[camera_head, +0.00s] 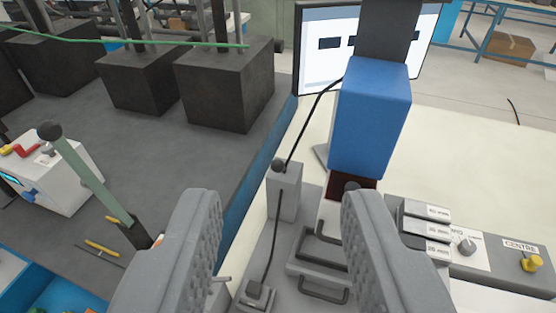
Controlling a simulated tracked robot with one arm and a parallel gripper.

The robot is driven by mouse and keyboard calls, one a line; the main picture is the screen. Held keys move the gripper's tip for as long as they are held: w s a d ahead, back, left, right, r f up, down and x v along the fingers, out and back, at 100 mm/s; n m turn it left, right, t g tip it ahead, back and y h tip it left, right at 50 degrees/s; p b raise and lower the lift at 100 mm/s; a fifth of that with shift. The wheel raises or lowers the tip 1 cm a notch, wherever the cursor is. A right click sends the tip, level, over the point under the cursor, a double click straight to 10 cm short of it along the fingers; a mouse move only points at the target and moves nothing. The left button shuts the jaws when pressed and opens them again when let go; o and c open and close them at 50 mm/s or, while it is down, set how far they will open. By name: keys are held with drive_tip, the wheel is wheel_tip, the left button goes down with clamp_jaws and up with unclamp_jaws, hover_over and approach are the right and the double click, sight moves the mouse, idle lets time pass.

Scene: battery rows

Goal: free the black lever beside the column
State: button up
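My gripper (283,200) is open, its two grey ribbed fingers wide apart at the bottom of the view, with nothing held between them. Between and beyond the fingertips stands a short grey post (285,192) with a dark round knob (278,165) on top. I cannot tell for sure whether this is the black lever. A thin black cable (318,105) runs from beside the knob up to the blue column (370,118). A black line also runs down the post to a small grey box (256,296). Whether the cable wraps the knob or only passes it is unclear.
Grey handles (322,290) and labelled blocks (428,230) lie near the right finger. A yellow knob (531,262) sits by a CENTRE label. At left, a pale green lever (95,180) rises near a white box (55,180). Dark blocks (225,88) stand behind; a screen (325,50) is beyond.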

sight(278, 165)
drive_tip(key=shift+o, duration=1.4)
drive_tip(key=w+f+n+t+y+p, duration=0.1)
drive_tip(key=w+f+p, duration=0.1)
drive_tip(key=w+f, duration=0.7)
drive_tip(key=w+f+y+p, duration=0.1)
drive_tip(key=w+f+p, duration=0.2)
drive_tip(key=w+f, duration=0.6)
drive_tip(key=w+f+m+t+h+p, duration=0.1)
drive_tip(key=w+f+p, duration=0.15)
drive_tip(key=f, duration=0.65)
drive_tip(key=w+f+m+t+h+p, duration=0.15)
drive_tip(key=w+f, duration=0.25)
drive_tip(key=f, duration=0.4)
drive_tip(key=shift+g, duration=0.45)
drive_tip(key=shift+w+a+f, duration=0.1)
drive_tip(key=shift+w+a, duration=0.05)
drive_tip(key=shift+w, duration=3.3)
drive_tip(key=shift+w+a+f, duration=0.1)
drive_tip(key=shift+w, duration=3.3)
